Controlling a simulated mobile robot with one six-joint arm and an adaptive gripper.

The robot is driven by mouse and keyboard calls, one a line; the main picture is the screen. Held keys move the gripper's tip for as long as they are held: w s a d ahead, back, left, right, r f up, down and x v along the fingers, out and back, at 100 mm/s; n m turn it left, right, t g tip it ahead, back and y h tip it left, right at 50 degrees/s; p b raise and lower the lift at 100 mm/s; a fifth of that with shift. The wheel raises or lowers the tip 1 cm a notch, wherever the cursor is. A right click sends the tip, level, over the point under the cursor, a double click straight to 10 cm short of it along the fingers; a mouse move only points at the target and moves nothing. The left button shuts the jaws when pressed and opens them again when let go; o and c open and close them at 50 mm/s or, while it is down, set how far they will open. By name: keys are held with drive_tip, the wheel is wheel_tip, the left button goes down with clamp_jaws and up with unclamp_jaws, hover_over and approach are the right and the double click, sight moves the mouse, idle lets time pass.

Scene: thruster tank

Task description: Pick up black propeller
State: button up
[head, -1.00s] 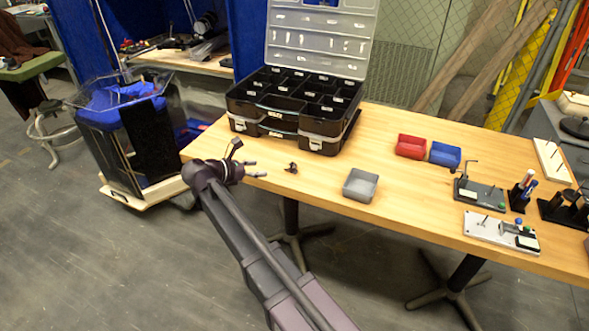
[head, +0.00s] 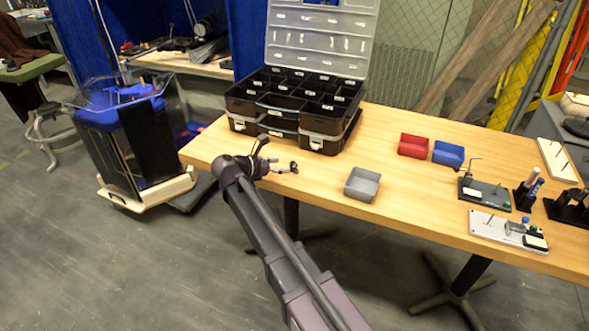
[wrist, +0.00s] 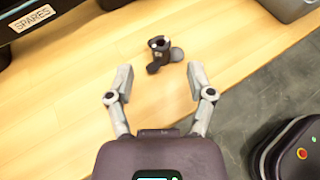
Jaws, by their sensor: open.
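The black propeller (wrist: 160,53) lies on the wooden table in the wrist view, just beyond my fingertips and centred between them. In the head view the propeller (head: 293,166) is a small dark shape at the tips of my gripper, partly hard to make out. My gripper (wrist: 158,80) is open and empty, with its two grey fingers spread on either side of the line to the propeller. In the head view my gripper (head: 280,167) is low over the table's left front part.
A black organizer case (head: 292,110) with an open clear lid stands behind the propeller. Fixtures stand at the table's right end.

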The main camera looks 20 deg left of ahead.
sight(292, 171)
drive_tip(key=shift+b+x, duration=0.95)
drive_tip(key=shift+x, duration=1.65)
drive_tip(key=shift+r, duration=0.1)
drive_tip(key=c, duration=0.8)
